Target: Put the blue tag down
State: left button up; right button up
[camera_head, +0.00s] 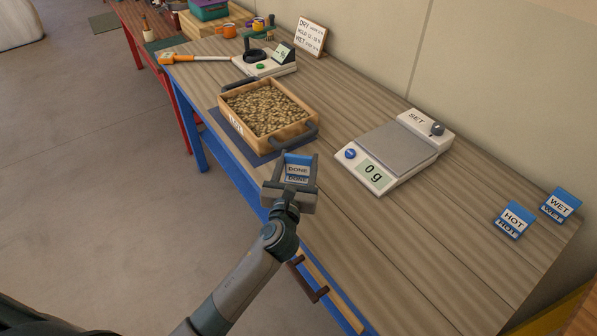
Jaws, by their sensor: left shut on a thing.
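A blue and white tag reading DONE (298,170) is held between the fingers of my left gripper (297,165). The gripper is shut on it over the front part of the wooden table (355,235), just in front of the tray of beans. Whether the tag touches the table I cannot tell. Two similar blue tags stand at the right end of the table, one reading HOT (514,220) and one reading WET (560,205). My right gripper is not in view.
The wooden tray of beans (236,125) sits on a dark mat (219,122). A scale (395,146) reading 0 g stands right of it. A meter (265,66), an orange-handled tool (190,58) and a sign (311,37) are farther back. Bare tabletop lies between the scale and the tags.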

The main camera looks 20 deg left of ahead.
aim_at(298, 174)
pick_arm(q)
jog(key=shift+f, duration=0.1)
jog(key=shift+f, duration=1.9)
jog(key=shift+f+b, duration=0.1)
jog(key=shift+b, duration=0.2)
jog(key=o, duration=1.1)
jog(key=shift+c, duration=0.2)
jog(key=shift+s, duration=0.15)
